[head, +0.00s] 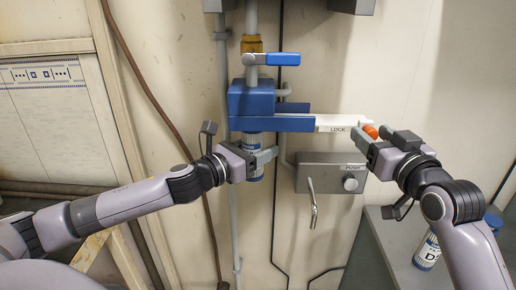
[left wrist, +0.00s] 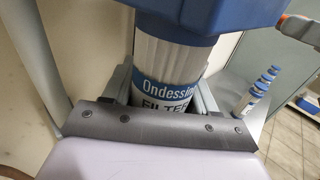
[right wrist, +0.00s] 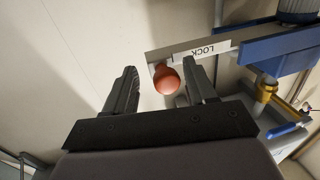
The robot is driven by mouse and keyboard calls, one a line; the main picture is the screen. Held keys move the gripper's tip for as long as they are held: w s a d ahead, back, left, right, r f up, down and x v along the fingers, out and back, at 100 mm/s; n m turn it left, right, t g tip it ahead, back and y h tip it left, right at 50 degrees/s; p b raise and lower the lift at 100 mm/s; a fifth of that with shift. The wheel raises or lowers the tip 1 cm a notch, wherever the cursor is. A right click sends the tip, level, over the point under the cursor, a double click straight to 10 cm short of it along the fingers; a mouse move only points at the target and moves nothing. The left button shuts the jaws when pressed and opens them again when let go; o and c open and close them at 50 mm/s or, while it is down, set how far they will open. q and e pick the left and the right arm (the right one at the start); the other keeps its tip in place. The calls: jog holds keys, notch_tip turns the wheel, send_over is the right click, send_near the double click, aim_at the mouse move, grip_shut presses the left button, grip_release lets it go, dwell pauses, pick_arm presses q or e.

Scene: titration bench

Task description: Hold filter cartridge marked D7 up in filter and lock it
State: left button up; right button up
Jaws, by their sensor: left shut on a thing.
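The blue filter head (head: 251,98) is fixed to the wall. A white filter cartridge (head: 254,173) stands upright under it, its top against or inside the head. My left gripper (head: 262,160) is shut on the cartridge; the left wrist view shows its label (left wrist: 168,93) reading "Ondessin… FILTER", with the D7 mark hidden. A white bar marked LOCK (head: 340,123) sticks out to the right of the head and ends in an orange-red knob (head: 371,131). My right gripper (right wrist: 160,90) is open, with the knob between its fingertips and gaps at both sides.
A grey wall box marked PUSH (head: 330,172), with a round button and a hanging handle, sits below the bar. Another blue-capped cartridge (head: 428,250) stands on the grey cabinet (head: 385,240) at lower right. A blue-handled valve (head: 270,59) is above the head.

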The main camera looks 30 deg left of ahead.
jog(key=shift+d+r, duration=0.1)
jog(key=s+a+v, duration=0.1)
jog(key=v, duration=0.7)
jog(key=shift+s, duration=0.35)
dwell(0.3)
jog(key=shift+d, duration=0.1)
pick_arm(q)
jog(key=o, duration=1.2)
jog(key=shift+o, duration=0.2)
jog(key=shift+s+f, duration=0.1)
jog(key=shift+s, duration=0.05)
jog(key=shift+s+a+f+b, duration=0.1)
jog(key=shift+s+a+b, duration=0.1)
jog(key=shift+s+b, duration=0.3)
jog(key=b+v, duration=0.1)
jog(key=v, duration=0.1)
jog(key=shift+s, duration=0.35)
jog(key=shift+b+v, duration=0.55)
jog(key=shift+v, duration=1)
pick_arm(e)
jog(key=shift+f, duration=1.5)
pick_arm(q)
jog(key=shift+r, duration=0.25)
